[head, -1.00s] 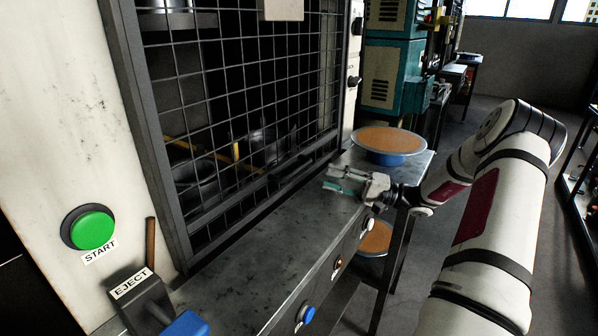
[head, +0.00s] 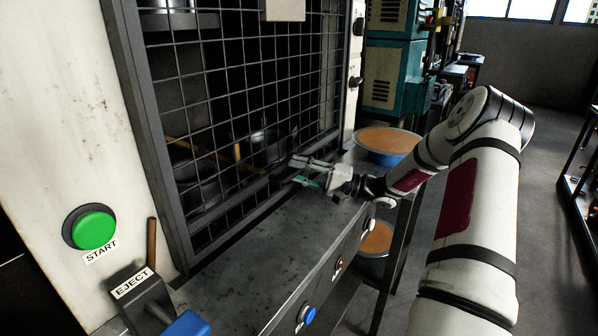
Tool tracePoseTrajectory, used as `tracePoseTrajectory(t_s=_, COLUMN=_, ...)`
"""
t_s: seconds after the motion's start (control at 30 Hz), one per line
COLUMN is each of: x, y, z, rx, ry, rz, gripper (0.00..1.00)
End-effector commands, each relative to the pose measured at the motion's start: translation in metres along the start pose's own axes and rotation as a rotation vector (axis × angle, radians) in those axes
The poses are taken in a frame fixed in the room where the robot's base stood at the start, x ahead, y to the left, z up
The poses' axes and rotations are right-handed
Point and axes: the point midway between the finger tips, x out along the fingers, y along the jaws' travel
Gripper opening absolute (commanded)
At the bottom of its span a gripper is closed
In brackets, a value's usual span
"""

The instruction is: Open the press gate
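The press gate (head: 222,117) is a dark wire-mesh panel in a grey frame, and it is down across the press opening. Its bottom rail (head: 226,222) runs just above the metal ledge. My gripper (head: 295,171) is in front of the gate's lower right part, close to the bottom rail. Its two fingers point left toward the mesh with a gap between them, and nothing shows between them. I cannot tell whether a fingertip touches the gate. Dark round shapes and a yellow part show dimly behind the mesh.
The metal ledge (head: 262,245) below the gate has bare room. A green START button (head: 94,229) and an EJECT lever with a blue handle (head: 187,325) are at the left.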

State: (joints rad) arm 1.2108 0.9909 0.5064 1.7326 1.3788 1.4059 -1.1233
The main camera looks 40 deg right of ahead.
Motion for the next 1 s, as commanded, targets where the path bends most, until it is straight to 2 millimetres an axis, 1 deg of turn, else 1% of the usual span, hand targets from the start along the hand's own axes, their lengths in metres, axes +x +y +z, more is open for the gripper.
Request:
tracePoseTrajectory(t_s=0.03, x=0.0, y=0.0, z=0.0, rx=0.0, ry=0.0, rz=0.0, gripper=0.17)
tracePoseTrajectory(t_s=0.07, x=0.0, y=0.0, z=0.0, rx=0.0, ry=0.0, rz=0.0, gripper=0.1)
tracePoseTrajectory(t_s=0.1, x=0.0, y=0.0, z=0.0, rx=0.0, ry=0.0, rz=0.0, gripper=0.01)
tracePoseTrajectory(t_s=0.13, x=0.0, y=0.0, z=0.0, rx=0.0, ry=0.0, rz=0.0, gripper=0.0)
tracePoseTrajectory(t_s=0.4, x=0.0, y=-0.002, z=0.0, rx=-0.001, ry=0.0, rz=0.0, gripper=0.0)
tracePoseTrajectory(t_s=0.47, x=0.0, y=-0.005, z=0.0, rx=-0.001, ry=0.0, rz=0.0, gripper=0.0)
tracePoseTrajectory(t_s=0.57, x=0.002, y=-0.017, z=-0.001, rx=-0.003, ry=-0.001, rz=-0.001, gripper=0.0)
tracePoseTrajectory(t_s=0.67, x=0.005, y=-0.036, z=-0.002, rx=-0.003, ry=-0.001, rz=-0.001, gripper=0.0)
tracePoseTrajectory(t_s=0.77, x=0.01, y=-0.064, z=-0.003, rx=-0.005, ry=-0.001, rz=-0.002, gripper=0.0)
tracePoseTrajectory(t_s=0.87, x=0.016, y=-0.097, z=-0.005, rx=-0.007, ry=-0.002, rz=-0.002, gripper=0.0)
tracePoseTrajectory(t_s=1.0, x=0.025, y=-0.146, z=-0.009, rx=-0.007, ry=-0.002, rz=-0.002, gripper=0.0)
